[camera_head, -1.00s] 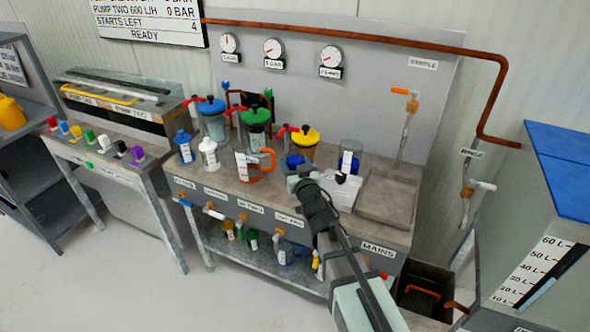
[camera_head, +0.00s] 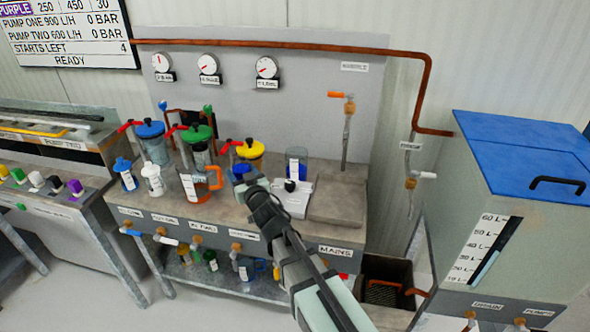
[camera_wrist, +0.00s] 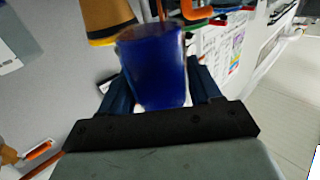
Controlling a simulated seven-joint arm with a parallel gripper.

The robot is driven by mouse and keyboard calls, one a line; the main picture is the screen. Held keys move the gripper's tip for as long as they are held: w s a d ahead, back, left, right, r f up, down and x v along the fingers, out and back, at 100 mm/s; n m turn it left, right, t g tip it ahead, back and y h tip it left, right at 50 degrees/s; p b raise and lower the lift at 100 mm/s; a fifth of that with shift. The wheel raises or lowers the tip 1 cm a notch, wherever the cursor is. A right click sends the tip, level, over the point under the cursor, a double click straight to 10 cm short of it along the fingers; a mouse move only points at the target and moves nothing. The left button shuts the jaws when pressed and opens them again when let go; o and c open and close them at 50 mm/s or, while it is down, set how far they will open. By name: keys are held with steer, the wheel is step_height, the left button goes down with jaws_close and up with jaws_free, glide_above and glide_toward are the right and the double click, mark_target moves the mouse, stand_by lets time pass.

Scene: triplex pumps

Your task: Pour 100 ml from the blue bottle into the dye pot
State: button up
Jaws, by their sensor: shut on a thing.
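My gripper (camera_head: 240,180) is shut on a dark blue, see-through vessel (camera_wrist: 155,65), seen between its two fingers in the wrist view. In the head view the vessel shows as a small blue patch (camera_head: 240,169) above the bench, in front of the yellow-lidded pot (camera_head: 250,149). I cannot tell whether it is the task's blue bottle. A blue bottle (camera_head: 126,176) with a blue cap and white label stands at the bench's left. Pots with blue (camera_head: 153,146) and green (camera_head: 199,150) lids stand at the back. I cannot tell which vessel is the dye pot.
A labelled clear beaker (camera_head: 297,168) stands by a white box (camera_head: 291,197) right of my gripper. An orange-handled jug (camera_head: 190,188) and a white bottle (camera_head: 152,180) stand to the left. A blue-lidded tank (camera_head: 530,150) stands far right.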

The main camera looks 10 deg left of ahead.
stand_by(0.4)
steer(key=shift+w+d, duration=0.35)
steer(key=shift+d, duration=0.05)
steer(key=w+d+r, duration=0.1)
steer(key=w+r, duration=0.1)
steer(key=w, duration=0.5)
steer(key=w+d+r, duration=0.1)
steer(key=w+r, duration=0.2)
steer(key=w, duration=0.4)
steer(key=shift+r, duration=0.25)
stand_by(0.7)
steer(key=shift+w+d+r+m, duration=0.1)
steer(key=shift+d+m, duration=0.05)
steer(key=shift+m, duration=0.25)
